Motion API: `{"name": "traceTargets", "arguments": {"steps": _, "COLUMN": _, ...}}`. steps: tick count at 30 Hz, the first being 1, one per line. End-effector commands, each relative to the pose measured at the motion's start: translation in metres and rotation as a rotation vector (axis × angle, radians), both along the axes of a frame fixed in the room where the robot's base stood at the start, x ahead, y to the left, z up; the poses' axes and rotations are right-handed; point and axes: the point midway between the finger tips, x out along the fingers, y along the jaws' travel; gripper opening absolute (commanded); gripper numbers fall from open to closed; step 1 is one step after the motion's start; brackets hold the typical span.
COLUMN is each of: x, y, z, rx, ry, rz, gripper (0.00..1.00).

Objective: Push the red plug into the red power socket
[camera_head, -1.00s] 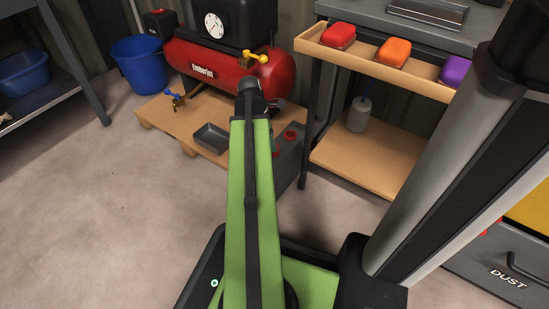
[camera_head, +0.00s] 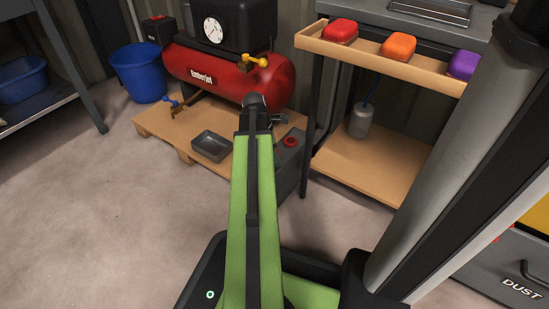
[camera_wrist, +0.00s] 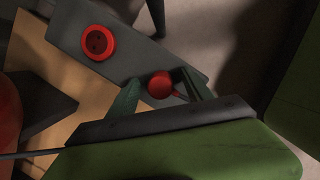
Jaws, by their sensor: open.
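The red power socket (camera_wrist: 97,42) is a round red ring on top of a grey box (camera_wrist: 65,32). It also shows in the head view (camera_head: 291,142), right of my green arm. The red plug (camera_wrist: 160,86) is a rounded red piece by the box's near edge in the wrist view, with a thin red strip beside it. My gripper (camera_wrist: 160,88) is open, with one finger on each side of the plug. Whether either finger touches it, I cannot tell. In the head view my arm hides the plug.
The box stands by a wooden pallet (camera_head: 160,125) with a grey tray (camera_head: 212,146) and a red compressor (camera_head: 230,76). A wooden shelf unit (camera_head: 365,165) stands close on the right. Open floor (camera_head: 110,230) lies at the left.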

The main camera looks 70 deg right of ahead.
Motion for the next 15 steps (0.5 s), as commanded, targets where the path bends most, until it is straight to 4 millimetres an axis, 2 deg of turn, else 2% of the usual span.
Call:
{"name": "traceTargets", "arguments": {"steps": 2, "x": 0.0001, "y": 0.0001, "z": 0.0001, "rx": 0.000, "ry": 0.000, "rz": 0.000, "gripper": 0.51}}
{"name": "traceTargets", "arguments": {"steps": 13, "x": 0.0003, "y": 0.0002, "z": 0.0000, "rx": 0.000, "ry": 0.000, "rz": 0.000, "gripper": 0.03}}
{"name": "traceTargets", "arguments": {"steps": 15, "x": 0.0003, "y": 0.0002, "z": 0.0001, "rx": 0.000, "ry": 0.000, "rz": 0.001, "gripper": 0.00}}
